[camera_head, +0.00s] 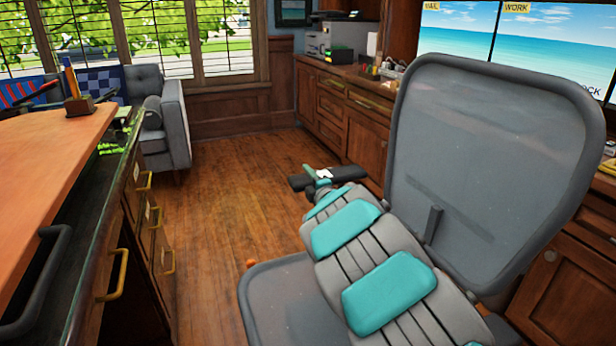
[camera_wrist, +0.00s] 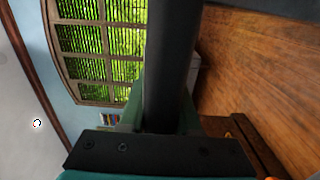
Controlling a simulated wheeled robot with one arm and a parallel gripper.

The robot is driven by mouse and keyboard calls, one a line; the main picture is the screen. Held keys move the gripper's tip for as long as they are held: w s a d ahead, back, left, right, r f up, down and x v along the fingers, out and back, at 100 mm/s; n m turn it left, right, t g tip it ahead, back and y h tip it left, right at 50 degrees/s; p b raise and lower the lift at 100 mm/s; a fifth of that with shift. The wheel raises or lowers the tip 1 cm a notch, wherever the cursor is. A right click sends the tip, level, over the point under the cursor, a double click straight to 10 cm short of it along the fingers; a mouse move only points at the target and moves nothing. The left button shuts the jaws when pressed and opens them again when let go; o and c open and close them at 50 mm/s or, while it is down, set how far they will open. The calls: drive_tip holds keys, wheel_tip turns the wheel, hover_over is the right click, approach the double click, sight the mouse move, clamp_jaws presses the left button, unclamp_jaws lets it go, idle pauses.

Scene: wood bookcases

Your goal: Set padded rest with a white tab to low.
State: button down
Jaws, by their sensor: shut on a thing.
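The padded rest (camera_head: 346,173) is a dark, narrow pad beside the grey office chair, in front of its backrest. A small white tab (camera_head: 323,173) shows near its middle. My gripper (camera_head: 316,177), with teal fingers, is at the rest and shut on it. In the wrist view the dark rest (camera_wrist: 172,55) runs as a long bar from the top edge down between my gripper's fingers (camera_wrist: 164,105). My arm hides the rest's support and part of the seat. I cannot tell its height setting.
The chair's tall mesh backrest (camera_head: 490,150) stands at the right, with its seat (camera_head: 280,300) below. A desk (camera_head: 50,190) with drawers and handles is at the left. Wooden cabinets (camera_head: 345,110) line the right wall. Open wood floor (camera_head: 215,200) lies between.

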wheel_tip(320, 180, down, 6)
drive_tip(key=b, duration=0.5)
drive_tip(key=shift+f+b, duration=0.25)
drive_tip(key=shift+b, duration=0.15)
drive_tip(key=c, duration=0.6)
unclamp_jaws()
drive_tip(key=shift+s+r, duration=0.1)
drive_tip(key=shift+s, duration=0.05)
drive_tip(key=v, duration=0.7)
drive_tip(key=shift+s+d, duration=0.2)
drive_tip(key=shift+s, duration=0.1)
drive_tip(key=shift+a, duration=0.1)
